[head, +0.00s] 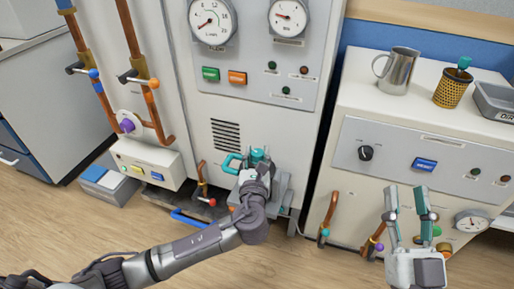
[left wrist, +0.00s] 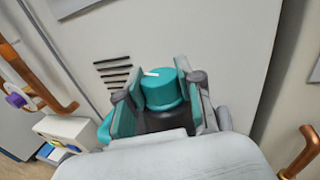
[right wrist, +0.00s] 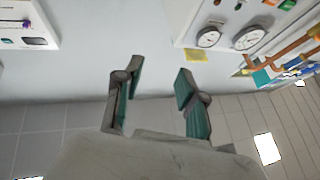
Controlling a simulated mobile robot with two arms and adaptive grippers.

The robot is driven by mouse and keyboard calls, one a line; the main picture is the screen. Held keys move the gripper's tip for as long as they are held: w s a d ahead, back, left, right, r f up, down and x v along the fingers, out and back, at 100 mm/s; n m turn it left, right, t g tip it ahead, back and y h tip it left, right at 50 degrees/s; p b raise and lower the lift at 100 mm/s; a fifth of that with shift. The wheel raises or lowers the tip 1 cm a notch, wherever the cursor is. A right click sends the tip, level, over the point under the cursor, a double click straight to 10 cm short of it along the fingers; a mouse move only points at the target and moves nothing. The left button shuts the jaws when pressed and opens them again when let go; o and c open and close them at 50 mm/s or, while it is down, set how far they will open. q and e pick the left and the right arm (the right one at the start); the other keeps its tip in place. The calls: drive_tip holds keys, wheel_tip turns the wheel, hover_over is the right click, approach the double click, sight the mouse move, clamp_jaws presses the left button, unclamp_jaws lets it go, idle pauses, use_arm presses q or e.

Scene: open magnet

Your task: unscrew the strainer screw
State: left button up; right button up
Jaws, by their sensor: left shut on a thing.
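The strainer screw is a teal round cap with a white mark (left wrist: 163,90), seen in the left wrist view between my left gripper's fingers (left wrist: 160,88). In the head view its teal top (head: 257,154) shows low at the front of the middle cabinet, partly hidden by my left gripper (head: 255,164). The left gripper is shut on it, one finger on each side. A dark part lies below the cap. My right gripper (head: 407,190) is open and empty in front of the right cabinet. Its spread fingers (right wrist: 160,75) also show in the right wrist view.
A teal handle (head: 232,163) sticks out just left of the screw. The middle cabinet (head: 225,165) carries gauges and buttons. Copper pipes with valves (head: 130,40) run at left. A metal jug (head: 397,71) and a yellow mesh cup (head: 452,89) stand on the right cabinet.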

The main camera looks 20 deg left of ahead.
sight(257, 153)
use_arm(q)
drive_tip(key=n+y+p, duration=0.1)
drive_tip(key=y, duration=0.1)
drive_tip(key=n+g+y+p, duration=0.1)
drive_tip(key=shift+d+r+n+y, duration=0.1)
drive_tip(key=shift+d+n+y, duration=0.05)
drive_tip(key=shift+n+y, duration=0.25)
drive_tip(key=n+g+y+p, duration=0.2)
drive_tip(key=n+g+y, duration=0.2)
drive_tip(key=y, duration=0.1)
drive_tip(key=shift+n+g+y, duration=0.7)
drive_tip(key=shift+g, duration=0.2)
drive_tip(key=shift+n+g+y, duration=0.8)
drive_tip(key=shift+n+g, duration=0.1)
drive_tip(key=shift+g, duration=0.5)
use_arm(e)
drive_tip(key=s+d+f+g+h, duration=0.1)
drive_tip(key=f+g+h, duration=0.1)
drive_tip(key=f+g, duration=0.3)
drive_tip(key=d+f+g+h, duration=0.2)
drive_tip(key=f+g, duration=0.4)
drive_tip(key=f, duration=0.5)
drive_tip(key=shift+s+f+m, duration=0.25)
drive_tip(key=shift+s+m, duration=0.05)
drive_tip(key=shift+s, duration=0.1)
use_arm(q)
drive_tip(key=o, duration=1.2)
use_arm(e)
drive_tip(key=shift+w+r, duration=0.1)
drive_tip(key=shift+r, duration=0.05)
